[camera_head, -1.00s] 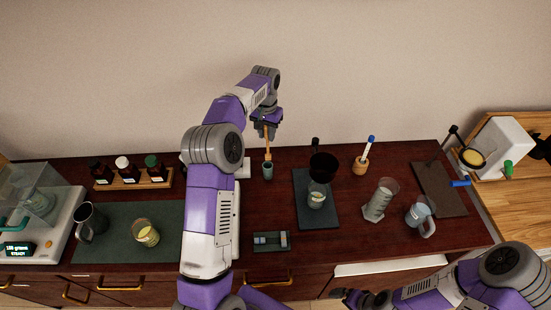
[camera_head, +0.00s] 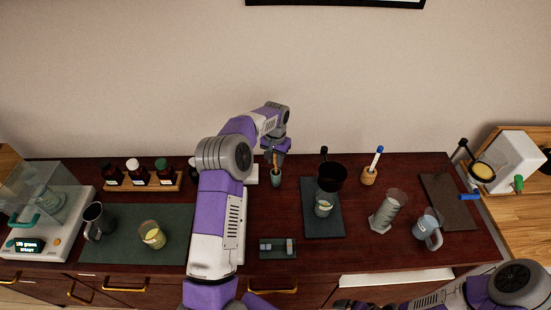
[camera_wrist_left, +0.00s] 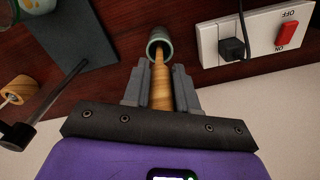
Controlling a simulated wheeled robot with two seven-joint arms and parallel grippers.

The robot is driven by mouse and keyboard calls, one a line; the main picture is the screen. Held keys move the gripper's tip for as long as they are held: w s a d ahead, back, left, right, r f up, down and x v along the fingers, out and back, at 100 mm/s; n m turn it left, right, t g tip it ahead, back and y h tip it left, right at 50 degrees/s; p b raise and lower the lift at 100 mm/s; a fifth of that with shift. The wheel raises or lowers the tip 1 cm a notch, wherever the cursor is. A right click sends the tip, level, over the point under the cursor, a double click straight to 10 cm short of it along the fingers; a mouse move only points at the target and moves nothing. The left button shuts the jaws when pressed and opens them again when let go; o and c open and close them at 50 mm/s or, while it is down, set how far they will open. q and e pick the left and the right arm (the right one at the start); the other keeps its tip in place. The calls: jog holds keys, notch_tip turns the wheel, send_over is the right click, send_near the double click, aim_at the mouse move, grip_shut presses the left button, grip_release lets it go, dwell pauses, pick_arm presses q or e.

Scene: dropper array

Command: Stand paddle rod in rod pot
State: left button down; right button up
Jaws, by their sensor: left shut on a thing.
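The paddle rod (camera_wrist_left: 161,85) is a light wooden stick. My left gripper (camera_head: 275,148) is shut on it, with a finger on each side in the left wrist view (camera_wrist_left: 161,95). The rod pot (camera_head: 276,181) is a small grey-green cup standing on the counter just below the gripper. In the left wrist view the rod's far end reaches into the mouth of the pot (camera_wrist_left: 159,43); whether it touches the bottom is hidden. In the head view the rod looks close to upright. My right gripper (camera_head: 346,303) is low at the bottom edge, partly cut off; its jaws are unclear.
A white power strip (camera_wrist_left: 250,35) with a plug and red switch lies beside the pot. A dark mat (camera_head: 322,222) with a black pan (camera_head: 331,177) and a beaker (camera_head: 323,208) is to its right. A wooden holder (camera_head: 369,177) with a blue-capped pen stands farther right.

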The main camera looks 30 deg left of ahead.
pick_arm(q)
jog(key=c, duration=0.9)
grip_release()
notch_tip(320, 180, up, 12)
jog(key=shift+r, duration=0.1)
